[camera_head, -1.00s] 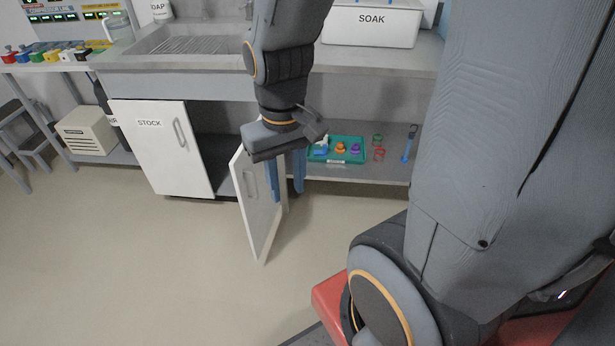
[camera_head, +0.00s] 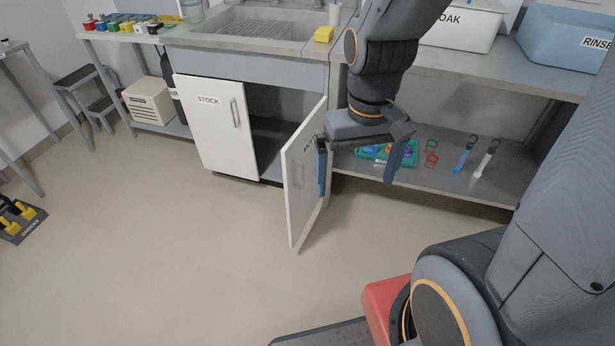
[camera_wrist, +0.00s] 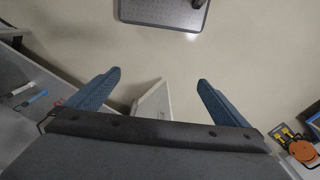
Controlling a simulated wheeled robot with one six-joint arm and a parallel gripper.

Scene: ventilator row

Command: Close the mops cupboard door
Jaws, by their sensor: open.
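The mops cupboard door (camera_head: 299,195) is a white panel under the sink, standing open and jutting out into the room. Its label is mostly hidden. My gripper (camera_head: 358,168) is open, with its two blue fingers pointing down at the door's right side. In the head view the left finger overlaps the door's right part; I cannot tell if it touches. The right finger is clear of the door. In the wrist view the door's edge (camera_wrist: 152,102) shows between the open fingers (camera_wrist: 159,78), lower in the picture. Nothing is held.
The white STOCK door (camera_head: 215,130) to the left looks shut, with a dark open bay beside it. A low shelf (camera_head: 440,178) on the right holds a teal tray (camera_head: 372,158) and small tools. The floor (camera_head: 170,270) in front is clear.

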